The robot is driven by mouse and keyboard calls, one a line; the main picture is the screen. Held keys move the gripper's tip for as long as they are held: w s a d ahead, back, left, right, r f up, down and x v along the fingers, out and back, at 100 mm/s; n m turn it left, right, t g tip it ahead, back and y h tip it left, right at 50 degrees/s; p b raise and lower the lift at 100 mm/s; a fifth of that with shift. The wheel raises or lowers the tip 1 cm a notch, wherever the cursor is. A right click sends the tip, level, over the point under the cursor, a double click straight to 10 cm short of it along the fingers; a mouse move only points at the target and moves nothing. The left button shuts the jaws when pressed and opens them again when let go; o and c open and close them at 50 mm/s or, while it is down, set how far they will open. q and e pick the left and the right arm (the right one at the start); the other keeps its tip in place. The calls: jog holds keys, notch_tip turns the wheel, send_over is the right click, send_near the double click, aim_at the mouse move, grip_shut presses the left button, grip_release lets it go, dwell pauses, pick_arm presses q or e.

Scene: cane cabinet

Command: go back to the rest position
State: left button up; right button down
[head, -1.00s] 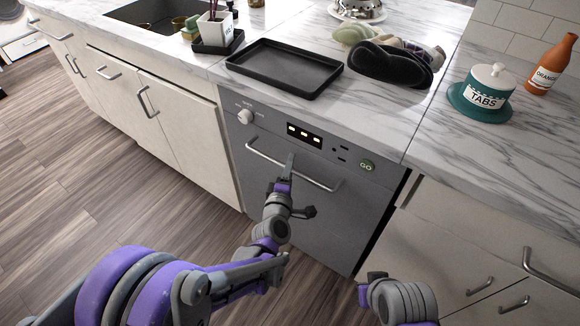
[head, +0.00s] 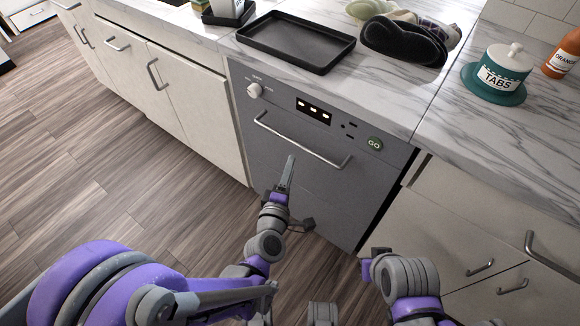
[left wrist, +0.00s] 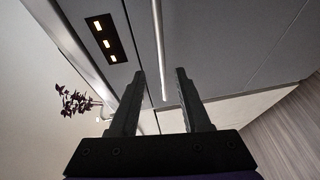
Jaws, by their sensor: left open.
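My left gripper (head: 289,172) is open and empty in front of the grey dishwasher (head: 262,172). In the head view its fingers point up, with the tips just below the bar handle (head: 300,140) and apart from it. The left wrist view shows the two dark fingers (left wrist: 160,72) spread, with the handle bar (left wrist: 158,40) beyond them and nothing held. The dishwasher door is closed. Part of my right arm (head: 405,278) shows at the lower right, but its gripper does not.
Cream cabinets (head: 183,90) flank the dishwasher. The wooden floor (head: 90,190) at the left is clear.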

dwell(0.3)
pick_arm(q)
jog(key=s+a+f+m+g+y, duration=0.1)
jog(key=s+a+m+g+y, duration=0.1)
jog(key=s+a+m+g, duration=0.65)
jog(key=s+a+f+m+g+y, duration=0.2)
jog(key=s+a+m+g, duration=0.3)
jog(key=s+a, duration=0.7)
jog(key=d+r+m+t+p, duration=0.1)
jog(key=d+r+t+p, duration=0.1)
jog(key=r+p, duration=1.5)
notch_tip(320, 180, up, 2)
jog(key=shift+d+r+p, duration=0.2)
jog(key=shift+d+p, duration=0.1)
jog(key=shift+d, duration=0.25)
pick_arm(e)
notch_tip(320, 180, up, 20)
jog(key=w, duration=0.2)
jog(key=shift+t, duration=0.4)
pick_arm(q)
jog(key=shift+s+t, duration=0.2)
jog(key=shift+t, duration=0.05)
pick_arm(e)
jog(key=shift+s, duration=0.2)
pick_arm(q)
jog(key=shift+w, duration=0.1)
pick_arm(e)
jog(key=shift+w, duration=0.1)
